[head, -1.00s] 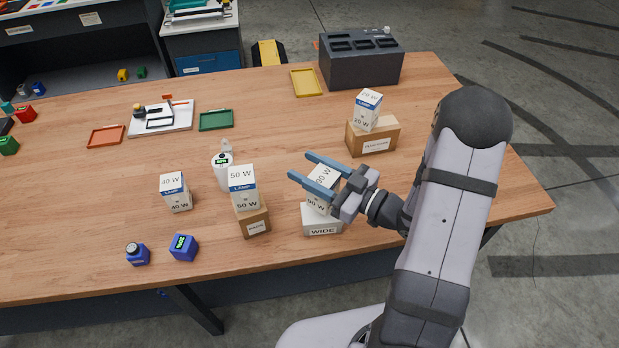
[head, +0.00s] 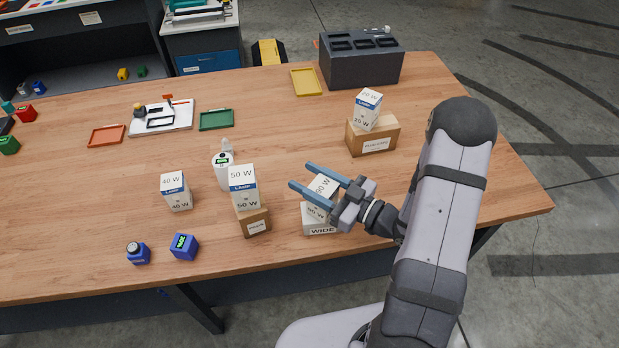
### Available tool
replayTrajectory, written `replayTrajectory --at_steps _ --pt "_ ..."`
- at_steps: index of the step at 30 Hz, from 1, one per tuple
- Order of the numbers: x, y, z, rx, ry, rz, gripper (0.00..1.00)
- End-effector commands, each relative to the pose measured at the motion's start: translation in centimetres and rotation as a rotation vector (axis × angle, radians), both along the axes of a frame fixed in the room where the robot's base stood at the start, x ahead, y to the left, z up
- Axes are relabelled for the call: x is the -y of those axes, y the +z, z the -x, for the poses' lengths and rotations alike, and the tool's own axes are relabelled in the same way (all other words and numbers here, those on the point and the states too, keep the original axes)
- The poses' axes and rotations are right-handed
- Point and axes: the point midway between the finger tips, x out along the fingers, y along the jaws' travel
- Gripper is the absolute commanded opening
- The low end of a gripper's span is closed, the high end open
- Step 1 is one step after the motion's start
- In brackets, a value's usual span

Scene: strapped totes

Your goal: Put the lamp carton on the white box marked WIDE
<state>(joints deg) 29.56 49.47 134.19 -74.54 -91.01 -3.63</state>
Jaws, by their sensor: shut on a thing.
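My gripper (head: 299,175) is shut on a white lamp carton (head: 323,186) marked 90 W, with one blue finger along each side. The carton is upright, right above the low white box marked WIDE (head: 321,230), near the front edge of the table. The carton's lower end meets or nearly meets the box top; I cannot tell whether it touches. The fingers and palm hide part of the carton.
A 50 W lamp carton (head: 243,186) stands on a brown box (head: 255,222) just left. Another lamp carton (head: 367,108) stands on a brown box (head: 374,138) behind right. A 40 W carton (head: 176,191), white bottle (head: 222,172) and blue cube (head: 184,247) are further left.

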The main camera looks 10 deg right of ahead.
Motion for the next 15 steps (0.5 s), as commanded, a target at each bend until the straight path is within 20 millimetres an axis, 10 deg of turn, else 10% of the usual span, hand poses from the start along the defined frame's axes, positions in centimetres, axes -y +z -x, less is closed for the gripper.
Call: replayTrajectory --at_steps 2,3,4,15 --pt "0.0 -0.38 0.0 0.0 0.0 0.0 0.22" --pt "0.0 -0.23 0.0 0.0 0.0 0.0 0.55" --pt "0.0 -0.21 0.0 0.0 0.0 0.0 0.62" --pt "0.0 -0.04 0.0 0.0 0.0 0.0 0.64"
